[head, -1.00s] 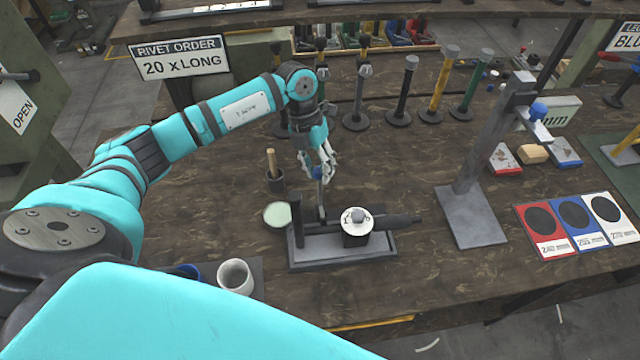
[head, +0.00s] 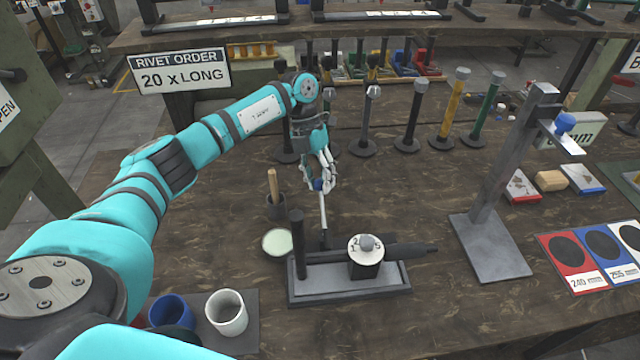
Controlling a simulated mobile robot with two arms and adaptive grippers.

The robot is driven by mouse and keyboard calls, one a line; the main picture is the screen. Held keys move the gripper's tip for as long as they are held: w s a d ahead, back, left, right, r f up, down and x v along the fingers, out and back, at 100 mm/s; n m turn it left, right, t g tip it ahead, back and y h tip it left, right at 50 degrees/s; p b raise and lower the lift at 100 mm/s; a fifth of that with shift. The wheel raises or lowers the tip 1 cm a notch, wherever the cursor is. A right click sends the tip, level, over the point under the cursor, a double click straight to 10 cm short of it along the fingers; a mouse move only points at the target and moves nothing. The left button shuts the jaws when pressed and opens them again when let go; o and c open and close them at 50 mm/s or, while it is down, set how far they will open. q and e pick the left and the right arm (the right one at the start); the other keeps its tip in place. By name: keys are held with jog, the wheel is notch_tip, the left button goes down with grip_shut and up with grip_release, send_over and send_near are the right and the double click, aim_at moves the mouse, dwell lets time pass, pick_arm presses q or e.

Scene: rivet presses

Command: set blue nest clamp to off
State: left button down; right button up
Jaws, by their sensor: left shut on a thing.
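The nest clamp is a thin grey lever (head: 323,219) with a blue ball knob (head: 319,185). It rises from the back edge of a grey fixture (head: 345,287) on the bench. My left gripper (head: 322,183) is shut on the blue knob, behind and above the fixture, and its fingers partly hide it. The lever stands close to upright in the picture. On the fixture are a dark post (head: 298,245) and a block with a white numbered dial (head: 366,246). My right gripper is not in view.
A pale green disc (head: 277,242) and a dark cup with a wooden handle (head: 274,190) stand left of the fixture. White (head: 227,313) and blue (head: 170,312) cups are at the front left. A grey press stand (head: 490,247) is to the right, several posts behind.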

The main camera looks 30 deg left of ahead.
pick_arm(q)
jog(key=shift+w+a+f, duration=0.1)
jog(key=shift+a, duration=0.25)
jog(key=c, duration=1.3)
grip_release()
jog(key=o, duration=0.3)
jog(key=shift+w+a+f, duration=0.2)
jog(key=shift+w+f, duration=0.05)
jog(key=shift+f, duration=0.05)
jog(key=shift+o, duration=0.2)
jog(key=shift+s+d+r, duration=0.15)
jog(key=shift+d, duration=0.1)
jog(key=v, duration=1.2)
